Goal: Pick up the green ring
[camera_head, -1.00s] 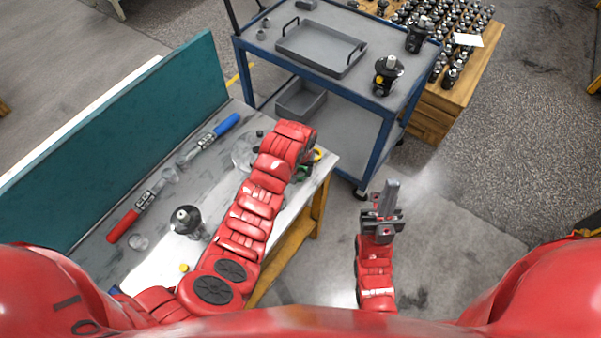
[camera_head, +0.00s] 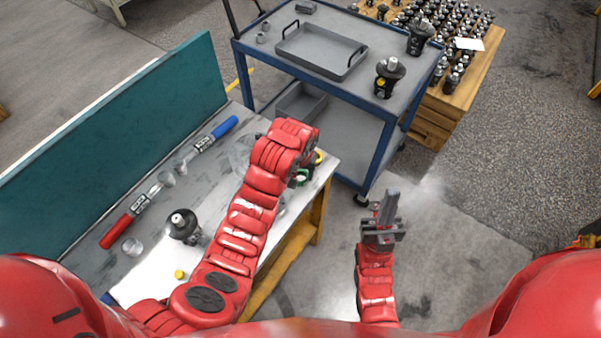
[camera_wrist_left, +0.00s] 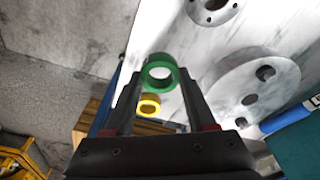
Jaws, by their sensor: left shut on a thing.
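The green ring (camera_wrist_left: 160,72) sits between the fingertips of my left gripper (camera_wrist_left: 159,76) in the left wrist view. The gripper is shut on it, with a finger against each side. In the head view the green ring (camera_head: 302,176) shows only in part at the table's right edge, next to my left gripper (camera_head: 298,180), which my red wrist mostly hides. My right gripper (camera_head: 389,208) is shut and empty, its fingers together, over the floor right of the table.
A yellow ring (camera_wrist_left: 149,105) lies close to the green one. Round metal discs (camera_wrist_left: 254,84) lie beside them. The table (camera_head: 90,262) also holds a black motor part (camera_head: 184,226), a red-handled tool (camera_head: 124,229) and a blue-handled tool (camera_head: 224,127). A blue cart (camera_head: 345,95) stands beyond.

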